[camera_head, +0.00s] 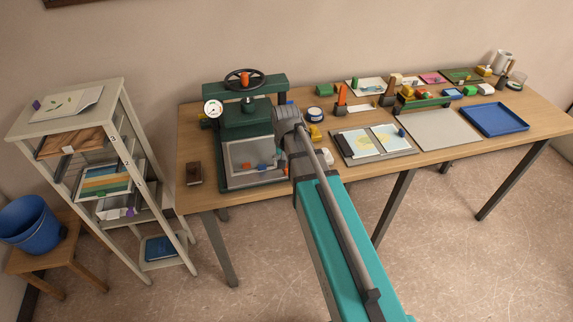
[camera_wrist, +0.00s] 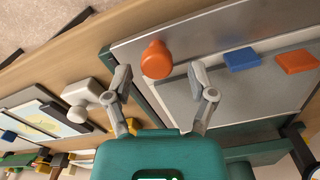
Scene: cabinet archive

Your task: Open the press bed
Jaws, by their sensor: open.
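The green press (camera_head: 232,122) stands at the left end of the wooden table, with a dark handwheel on top and a dial gauge at its left. Its grey bed plate (camera_head: 240,152) lies at the front; in the wrist view the plate (camera_wrist: 225,35) carries a round orange knob (camera_wrist: 157,59) near its edge. My gripper (camera_wrist: 159,74) is open and empty, with one fingertip on each side of the knob; I cannot tell whether they touch it. A blue block (camera_wrist: 242,59) and an orange-red block (camera_wrist: 297,61) sit on the plate. My arm hides the press's right side in the head view.
A shelf rack (camera_head: 124,150) stands left of the table, beside a blue bucket (camera_head: 30,222) on a stool. A dark block (camera_head: 193,173) lies left of the press. Right of it are map sheets (camera_head: 368,143), a grey board (camera_head: 440,130) and a blue tray (camera_head: 494,119).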

